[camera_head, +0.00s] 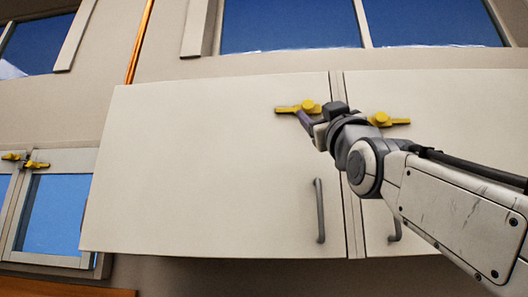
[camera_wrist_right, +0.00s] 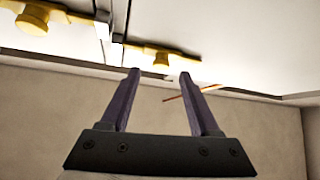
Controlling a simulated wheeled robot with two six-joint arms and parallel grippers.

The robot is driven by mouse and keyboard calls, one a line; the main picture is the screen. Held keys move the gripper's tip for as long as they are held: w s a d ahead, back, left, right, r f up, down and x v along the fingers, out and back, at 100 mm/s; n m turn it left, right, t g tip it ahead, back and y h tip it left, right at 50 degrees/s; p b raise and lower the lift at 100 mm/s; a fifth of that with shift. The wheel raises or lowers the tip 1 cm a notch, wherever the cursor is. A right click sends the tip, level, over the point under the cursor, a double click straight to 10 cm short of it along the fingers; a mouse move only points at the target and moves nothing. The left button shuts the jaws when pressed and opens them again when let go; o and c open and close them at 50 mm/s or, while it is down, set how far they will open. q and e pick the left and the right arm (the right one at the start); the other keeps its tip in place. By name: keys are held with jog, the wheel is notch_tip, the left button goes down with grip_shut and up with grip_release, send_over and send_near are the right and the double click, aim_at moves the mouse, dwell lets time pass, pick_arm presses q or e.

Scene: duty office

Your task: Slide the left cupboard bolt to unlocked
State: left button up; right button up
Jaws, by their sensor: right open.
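The left cupboard bolt (camera_head: 309,106) is a yellow bar with a round knob near the top right corner of the left cupboard door (camera_head: 210,180). My right gripper (camera_head: 304,118) is just below this bolt in the head view, its jaws open. In the right wrist view, the bolt's knob (camera_wrist_right: 162,59) shows between and just beyond the two purple fingertips (camera_wrist_right: 160,76). I cannot tell whether a finger touches it. Nothing is held. My left gripper is not in view.
A second yellow bolt (camera_head: 382,119) is on the right door, partly behind my right wrist. Grey handles (camera_head: 320,210) stick out lower on the doors. An orange pipe (camera_head: 139,45) runs up the wall left of the cupboard. Windows with yellow latches (camera_head: 37,165) are at far left.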

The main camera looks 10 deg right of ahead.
aim_at(309, 106)
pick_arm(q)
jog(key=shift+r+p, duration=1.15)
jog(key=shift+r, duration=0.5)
pick_arm(e)
jog(key=shift+x, duration=2.1)
jog(key=shift+a, duration=0.1)
grip_shut()
